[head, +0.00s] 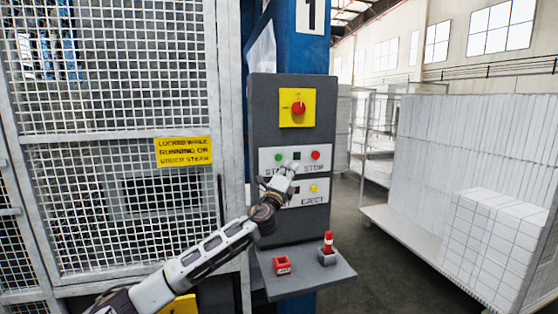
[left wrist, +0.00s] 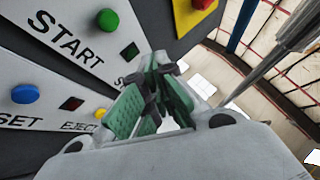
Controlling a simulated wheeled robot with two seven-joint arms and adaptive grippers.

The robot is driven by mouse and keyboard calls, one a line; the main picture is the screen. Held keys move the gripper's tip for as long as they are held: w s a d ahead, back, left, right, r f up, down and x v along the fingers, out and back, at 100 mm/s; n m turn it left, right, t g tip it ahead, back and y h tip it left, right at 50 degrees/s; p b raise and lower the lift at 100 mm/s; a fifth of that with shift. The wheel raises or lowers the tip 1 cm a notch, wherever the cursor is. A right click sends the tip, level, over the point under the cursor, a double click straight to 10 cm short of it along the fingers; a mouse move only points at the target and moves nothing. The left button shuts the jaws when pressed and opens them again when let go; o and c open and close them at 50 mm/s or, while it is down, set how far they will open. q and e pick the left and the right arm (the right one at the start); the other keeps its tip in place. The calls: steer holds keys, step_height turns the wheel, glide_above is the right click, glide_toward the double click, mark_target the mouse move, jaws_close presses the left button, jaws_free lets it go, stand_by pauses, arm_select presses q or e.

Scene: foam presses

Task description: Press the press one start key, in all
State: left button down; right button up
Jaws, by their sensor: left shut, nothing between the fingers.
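The press one control box (head: 266,110) stands in the middle of the head view on a blue post marked 1 (head: 311,13). Its green start key (head: 278,157) is at the left of the upper white plate, with the red stop key (head: 315,155) at the right. In the left wrist view the green start key (left wrist: 107,20) is uncovered, up and left of the fingertips. My left gripper (head: 291,167) is shut and empty, in front of the panel just below and right of the start key. Its green-padded fingers (left wrist: 160,68) appear apart from the key. My right gripper is not in view.
The lower plate has a yellow eject key (head: 314,188) and a blue reset key (left wrist: 25,93). A rotary red switch (head: 298,108) sits above. A shelf (head: 320,279) below holds a red item (head: 283,265) and a red-handled item (head: 328,242). A mesh guard (head: 110,100) stands left.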

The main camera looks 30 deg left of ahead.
mark_target(279, 158)
arm_select(q)
steer(key=w+a+b, duration=0.1)
steer(key=w+a, duration=0.3)
steer(key=a, duration=0.1)
steer(key=shift+w+b, duration=0.2)
steer(key=shift+b, duration=0.1)
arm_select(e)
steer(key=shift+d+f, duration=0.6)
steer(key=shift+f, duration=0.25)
arm_select(q)
steer(key=shift+a, duration=0.1)
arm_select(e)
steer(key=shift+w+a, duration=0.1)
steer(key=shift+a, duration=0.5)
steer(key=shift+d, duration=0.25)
arm_select(q)
steer(key=shift+w+a, duration=0.1)
steer(key=shift+a, duration=0.05)
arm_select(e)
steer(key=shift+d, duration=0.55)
